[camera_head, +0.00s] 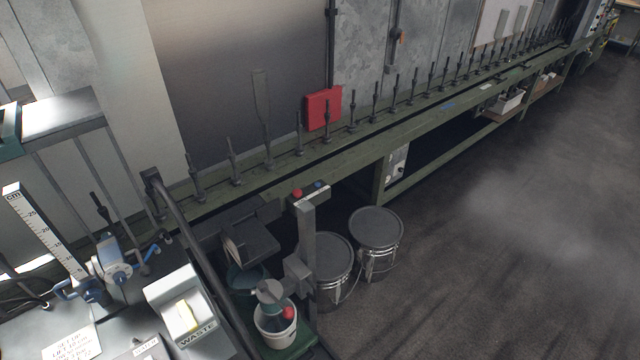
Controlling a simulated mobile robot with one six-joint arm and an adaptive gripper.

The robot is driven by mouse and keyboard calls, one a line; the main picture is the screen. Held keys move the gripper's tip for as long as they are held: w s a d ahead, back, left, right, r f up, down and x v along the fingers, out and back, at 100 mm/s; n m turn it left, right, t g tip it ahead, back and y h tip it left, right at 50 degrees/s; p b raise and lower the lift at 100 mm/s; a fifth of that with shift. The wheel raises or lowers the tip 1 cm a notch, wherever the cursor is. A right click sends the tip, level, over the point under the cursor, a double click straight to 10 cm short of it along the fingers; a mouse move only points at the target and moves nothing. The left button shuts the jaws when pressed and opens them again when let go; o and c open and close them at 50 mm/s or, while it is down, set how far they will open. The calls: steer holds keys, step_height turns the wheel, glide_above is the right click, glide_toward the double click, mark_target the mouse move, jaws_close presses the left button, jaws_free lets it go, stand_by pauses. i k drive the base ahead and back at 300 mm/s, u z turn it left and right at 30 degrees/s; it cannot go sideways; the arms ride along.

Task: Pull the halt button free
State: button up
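A small red button (297,192) sits on top of a grey upright post (308,235), at the left end of its head. A small blue button (318,184) sits beside it to the right. A second red round knob (288,313) shows lower down, by a grey cylindrical part over a white bucket. No label on either red part can be read, and I cannot tell whether the upper button is pressed in or out. My gripper does not show in this view.
A long green bench (350,140) with a row of dark spindles runs to the back right. Two lidded drums (377,228) stand right of the post. A white bucket (275,330) stands below it. A dark curved rail (190,245) passes left of the post. The floor at right is clear.

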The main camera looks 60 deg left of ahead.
mark_target(297, 193)
steer(key=u, duration=0.05)
steer(key=i, duration=2.8)
steer(key=u, duration=2.45)
